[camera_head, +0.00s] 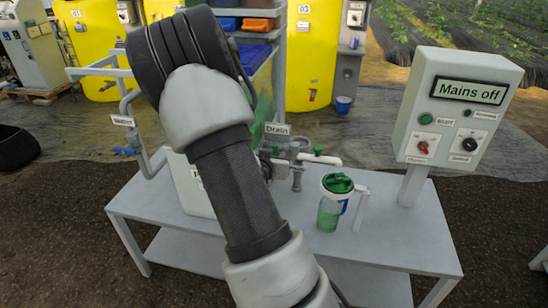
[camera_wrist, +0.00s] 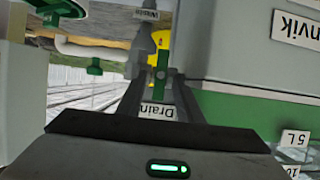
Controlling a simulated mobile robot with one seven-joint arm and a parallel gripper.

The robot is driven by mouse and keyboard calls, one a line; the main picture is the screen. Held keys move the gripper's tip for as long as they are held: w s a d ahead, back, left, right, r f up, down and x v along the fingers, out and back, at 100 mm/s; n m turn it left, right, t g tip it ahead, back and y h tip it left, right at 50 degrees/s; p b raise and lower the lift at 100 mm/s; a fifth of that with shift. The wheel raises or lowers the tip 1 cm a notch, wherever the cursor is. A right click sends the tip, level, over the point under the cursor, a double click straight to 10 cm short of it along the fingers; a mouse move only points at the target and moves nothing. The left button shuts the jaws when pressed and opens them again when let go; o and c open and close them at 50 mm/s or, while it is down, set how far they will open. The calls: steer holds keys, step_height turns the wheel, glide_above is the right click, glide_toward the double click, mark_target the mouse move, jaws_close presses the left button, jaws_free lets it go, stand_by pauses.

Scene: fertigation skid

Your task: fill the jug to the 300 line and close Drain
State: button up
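The jug (camera_head: 329,214) stands upright on the grey bench (camera_head: 400,240), clear with a greenish body, green top and white handle. A white spout (camera_head: 322,160) ends just above it. Its level and 300 line are too small to read. The Drain label (camera_head: 277,129) is left of the spout and also shows in the wrist view (camera_wrist: 157,112). There my gripper (camera_wrist: 161,75) has its two dark fingers on either side of a green valve lever (camera_wrist: 160,86) by that label. Whether the fingers press on it is unclear. My arm hides the gripper in the head view.
A control box (camera_head: 455,110) reading "Mains off" stands at the bench's right. A second green handle (camera_wrist: 95,68) and a Waste label (camera_wrist: 147,14) lie near my gripper. A green-and-white tank (camera_wrist: 245,75) is close on the right. The bench's front right is clear.

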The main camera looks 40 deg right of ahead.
steer(key=shift+w+d, duration=0.1)
steer(key=shift+d, duration=0.05)
steer(key=shift+c, duration=0.2)
jaws_close()
steer(key=shift+w+a+r+n+p, duration=0.1)
steer(key=shift+a+n+p, duration=0.1)
steer(key=shift+n+p, duration=0.35)
steer(key=shift+f+n+g+h+p, duration=0.2)
steer(key=shift+n+g+h+p, duration=0.2)
steer(key=shift+n+g+p, duration=0.25)
steer(key=shift+o, duration=0.2)
jaws_free()
